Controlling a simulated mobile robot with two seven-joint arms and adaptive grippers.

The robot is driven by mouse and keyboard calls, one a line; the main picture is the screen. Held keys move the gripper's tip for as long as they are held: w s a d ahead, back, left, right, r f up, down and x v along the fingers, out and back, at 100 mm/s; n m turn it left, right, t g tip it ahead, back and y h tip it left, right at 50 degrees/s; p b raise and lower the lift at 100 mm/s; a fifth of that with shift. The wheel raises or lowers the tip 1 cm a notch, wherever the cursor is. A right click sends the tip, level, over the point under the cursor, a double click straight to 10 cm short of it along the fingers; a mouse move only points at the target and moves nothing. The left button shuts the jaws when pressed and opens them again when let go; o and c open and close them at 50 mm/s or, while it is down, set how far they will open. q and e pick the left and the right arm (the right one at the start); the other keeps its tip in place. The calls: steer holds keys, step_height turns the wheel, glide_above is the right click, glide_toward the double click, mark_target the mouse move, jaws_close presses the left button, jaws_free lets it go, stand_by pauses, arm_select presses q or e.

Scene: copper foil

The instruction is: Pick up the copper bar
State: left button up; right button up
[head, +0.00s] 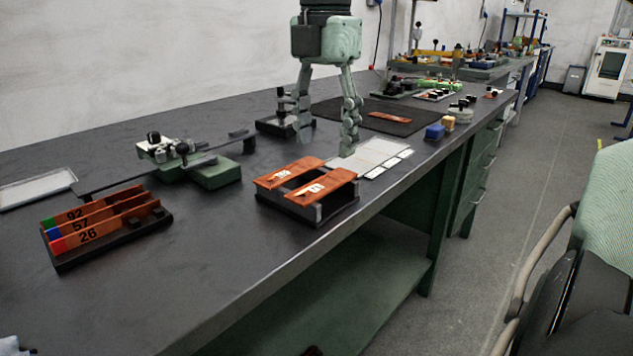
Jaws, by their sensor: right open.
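Several copper-coloured bars are in the head view; which one the task means is not clear. Two flat bars with white labels, a left one (289,173) and a right one (320,186), lie across a dark stand (308,213) on the bench. Three numbered bars, 92 (92,206), 57 (105,217) and 26 (108,226), stand on edge in a dark rack (75,259) at left. One more bar (389,117) lies on a black mat (345,108) farther back. My right gripper (325,145) is open and empty, pointing down just behind the stand. My left gripper is out of view.
A metal fixture with a green base (215,174) and a long dark bar stands at left centre. A white card sheet (372,153) lies right of the stand.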

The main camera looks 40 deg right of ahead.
mark_target(323, 184)
steer(key=f, duration=0.5)
steer(key=shift+s+a+f, duration=0.2)
steer(key=shift+s+a, duration=0.05)
steer(key=shift+a, duration=0.05)
steer(key=shift+c, duration=0.2)
jaws_close()
